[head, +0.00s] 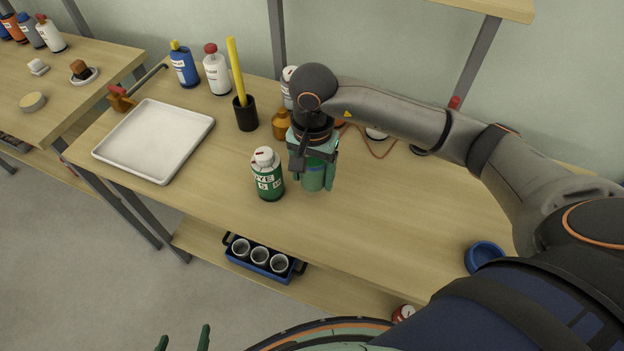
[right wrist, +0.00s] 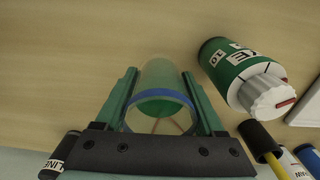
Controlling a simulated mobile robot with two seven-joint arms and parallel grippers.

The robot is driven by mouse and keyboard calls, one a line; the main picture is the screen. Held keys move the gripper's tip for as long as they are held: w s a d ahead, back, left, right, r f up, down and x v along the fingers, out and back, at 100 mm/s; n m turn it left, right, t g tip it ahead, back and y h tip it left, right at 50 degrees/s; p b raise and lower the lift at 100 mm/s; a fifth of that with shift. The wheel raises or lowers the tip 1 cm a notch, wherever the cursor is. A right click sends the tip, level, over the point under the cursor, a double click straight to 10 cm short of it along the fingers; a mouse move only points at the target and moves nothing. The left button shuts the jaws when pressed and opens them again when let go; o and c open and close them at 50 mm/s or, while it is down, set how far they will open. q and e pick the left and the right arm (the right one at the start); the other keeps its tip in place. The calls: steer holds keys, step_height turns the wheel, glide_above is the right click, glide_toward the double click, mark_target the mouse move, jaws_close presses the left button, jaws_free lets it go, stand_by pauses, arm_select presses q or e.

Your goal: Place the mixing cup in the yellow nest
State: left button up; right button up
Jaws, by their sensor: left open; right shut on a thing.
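The mixing cup (right wrist: 160,85) is a clear cup with a blue band near its rim and green showing inside. My right gripper (head: 314,180) points down and is shut on it, with one green finger on each side. In the head view the cup is mostly hidden by the fingers. I cannot tell whether its base touches the bench. My left gripper (head: 183,341) is open and empty at the bottom edge of the head view, only its fingertips showing. I cannot make out a yellow nest in either view.
A green dye bottle (head: 267,178) with a white cap stands close left of the cup. Behind are an amber bottle (head: 281,124) and a black holder (head: 245,115) with a yellow stick. A white tray (head: 155,140) lies left, a blue ring (head: 484,256) right. Bench between is clear.

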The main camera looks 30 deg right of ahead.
mark_target(312, 184)
steer(key=shift+w+f, duration=0.25)
step_height(312, 184, down, 3)
steer(key=shift+w+d+f+p, duration=0.1)
steer(key=shift+p, duration=0.35)
steer(key=shift+f, duration=0.1)
steer(key=shift+f+b, duration=0.2)
steer(key=shift+b, duration=0.1)
steer(key=o, duration=1.5)
